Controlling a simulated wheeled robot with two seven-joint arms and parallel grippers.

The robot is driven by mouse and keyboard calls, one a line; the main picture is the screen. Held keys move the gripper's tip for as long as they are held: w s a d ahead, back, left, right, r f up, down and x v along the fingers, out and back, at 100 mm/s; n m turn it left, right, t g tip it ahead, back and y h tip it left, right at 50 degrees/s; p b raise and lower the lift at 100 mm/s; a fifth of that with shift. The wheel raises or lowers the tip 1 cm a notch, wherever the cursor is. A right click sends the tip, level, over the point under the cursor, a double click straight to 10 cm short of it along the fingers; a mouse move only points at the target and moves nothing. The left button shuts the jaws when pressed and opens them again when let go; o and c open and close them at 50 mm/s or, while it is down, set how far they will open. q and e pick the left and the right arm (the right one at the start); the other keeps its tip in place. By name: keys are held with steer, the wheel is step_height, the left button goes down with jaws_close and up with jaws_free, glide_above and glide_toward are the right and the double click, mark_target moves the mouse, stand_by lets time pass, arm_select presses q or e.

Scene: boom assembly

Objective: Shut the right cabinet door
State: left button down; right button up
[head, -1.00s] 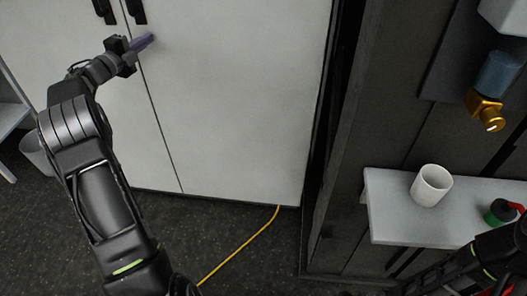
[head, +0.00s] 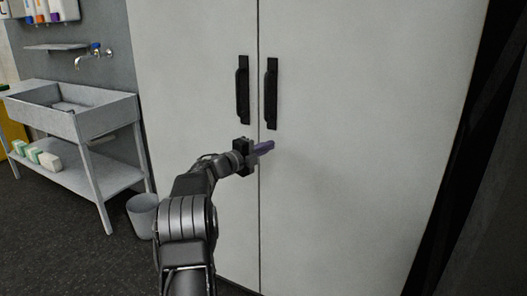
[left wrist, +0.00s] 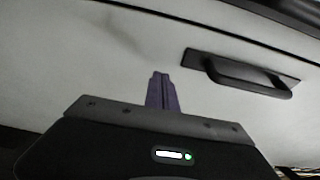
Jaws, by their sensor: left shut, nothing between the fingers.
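The right cabinet door (head: 370,140) is a large pale grey panel with a black vertical handle (head: 271,94) near its left edge. It looks flush with the left door (head: 190,60), with only a thin seam between them. The left door has its own black handle (head: 243,90). My left gripper (head: 266,147) is shut and empty, its purple fingers at the right door just below the handle; whether they touch it I cannot tell. In the left wrist view the closed fingers (left wrist: 161,92) point at the pale panel, with a black handle (left wrist: 243,73) to their right. My right gripper is out of view.
A grey sink (head: 70,105) on a stand with a lower shelf is at the left. A grey bin (head: 143,214) stands on the dark floor beside the cabinet. A dark wall (head: 495,190) borders the cabinet's right side.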

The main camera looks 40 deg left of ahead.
arm_select(q)
steer(key=s+a, duration=0.5)
steer(key=a, duration=0.3)
steer(key=shift+s+a+f+p, duration=0.3)
steer(key=shift+s+a, duration=0.05)
steer(key=shift+a, duration=0.05)
